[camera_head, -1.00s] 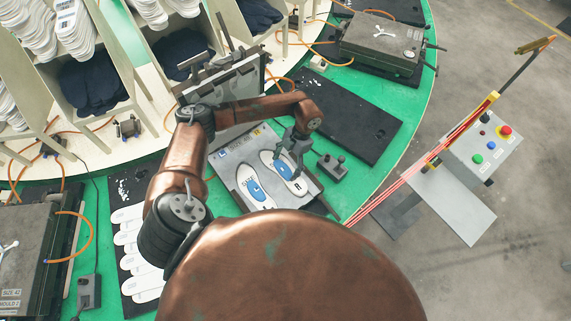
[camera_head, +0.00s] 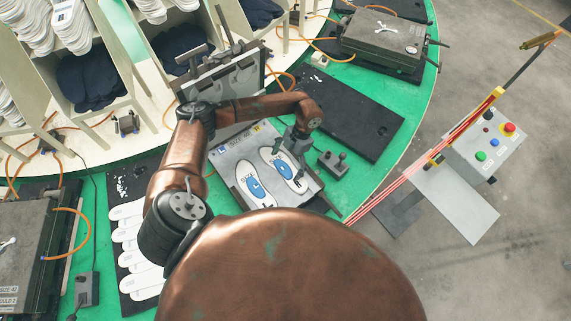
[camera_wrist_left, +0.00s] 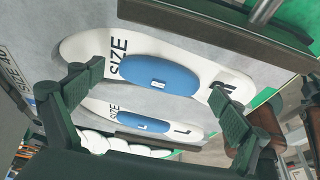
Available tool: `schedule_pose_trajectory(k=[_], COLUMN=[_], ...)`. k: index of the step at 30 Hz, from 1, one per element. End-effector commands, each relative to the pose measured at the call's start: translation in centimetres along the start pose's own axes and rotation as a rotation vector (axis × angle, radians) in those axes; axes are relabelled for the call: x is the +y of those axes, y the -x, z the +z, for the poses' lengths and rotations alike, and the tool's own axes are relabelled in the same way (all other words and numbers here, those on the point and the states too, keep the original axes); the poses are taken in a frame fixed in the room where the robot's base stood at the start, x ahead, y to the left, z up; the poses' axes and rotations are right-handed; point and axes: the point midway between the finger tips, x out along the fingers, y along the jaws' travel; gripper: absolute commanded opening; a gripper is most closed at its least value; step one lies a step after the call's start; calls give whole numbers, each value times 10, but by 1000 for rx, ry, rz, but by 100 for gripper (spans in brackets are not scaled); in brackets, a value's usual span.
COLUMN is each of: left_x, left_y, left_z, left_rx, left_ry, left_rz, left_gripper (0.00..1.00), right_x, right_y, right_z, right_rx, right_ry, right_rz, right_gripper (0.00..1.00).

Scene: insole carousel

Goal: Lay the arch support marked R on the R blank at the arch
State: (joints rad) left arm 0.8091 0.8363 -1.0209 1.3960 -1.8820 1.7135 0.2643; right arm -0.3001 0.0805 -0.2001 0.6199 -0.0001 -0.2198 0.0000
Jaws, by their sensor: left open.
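The R blank (camera_head: 271,157) is a white insole on the grey mould plate, right of the L blank (camera_head: 263,202). A blue arch support (camera_head: 284,170) lies on the R blank's middle, and it also shows in the left wrist view (camera_wrist_left: 172,78), with a small mark too blurred to read surely. Another blue arch support (camera_head: 254,188) lies on the L blank and shows below in the wrist view (camera_wrist_left: 143,123). My left gripper (camera_wrist_left: 159,82) is open, its fingers spread to either side of the R blank's support and apart from it. My right gripper is not visible.
The open mould (camera_head: 222,158) has its lid raised behind my left arm. A small control box (camera_head: 333,165) stands right of the plate, and a black board (camera_head: 345,115) lies beyond. Several white insoles (camera_head: 128,236) lie on the left. A light barrier post (camera_head: 470,125) stands at right.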

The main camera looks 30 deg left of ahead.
Motion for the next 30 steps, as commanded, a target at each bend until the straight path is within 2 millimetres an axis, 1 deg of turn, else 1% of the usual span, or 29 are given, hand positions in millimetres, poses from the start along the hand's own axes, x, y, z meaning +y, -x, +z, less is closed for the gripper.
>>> schedule_pose_trajectory(k=[8,13,24,30], left_x=[0,0,0,0], left_y=[1,15,41,52], left_z=[0,3,72,98], left_rx=[-1,-3,-1,0], left_ry=[0,-1,2,1], left_rz=[0,0,0,0], left_gripper=[94,94,94,94], right_x=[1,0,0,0], right_y=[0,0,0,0], right_z=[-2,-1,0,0], right_rx=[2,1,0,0], right_ry=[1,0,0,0], right_rz=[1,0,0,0], right_gripper=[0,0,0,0])
